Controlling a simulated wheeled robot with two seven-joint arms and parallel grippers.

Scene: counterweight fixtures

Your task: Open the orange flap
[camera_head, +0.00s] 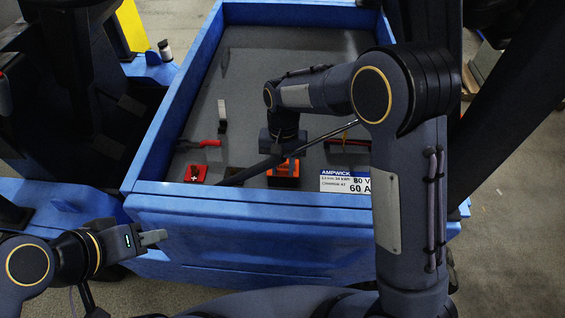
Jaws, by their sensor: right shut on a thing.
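The orange flap (285,182) is at the front of the grey battery top, just behind the near blue rim. My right gripper (284,158) points down onto it from above and is shut on it. The gripper hides the flap's upper part, so I cannot tell how far it is tilted. My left gripper (152,238) is at the lower left, in front of the blue body and well apart from the flap. It holds nothing that I can see; its finger gap is not clear.
The blue rim (163,140) surrounds the grey battery top (240,95). A red block with a plus mark (195,173) and a red-handled lever (205,143) sit left of the flap. A white label (345,182) lies to its right. A dark cable runs beside the flap.

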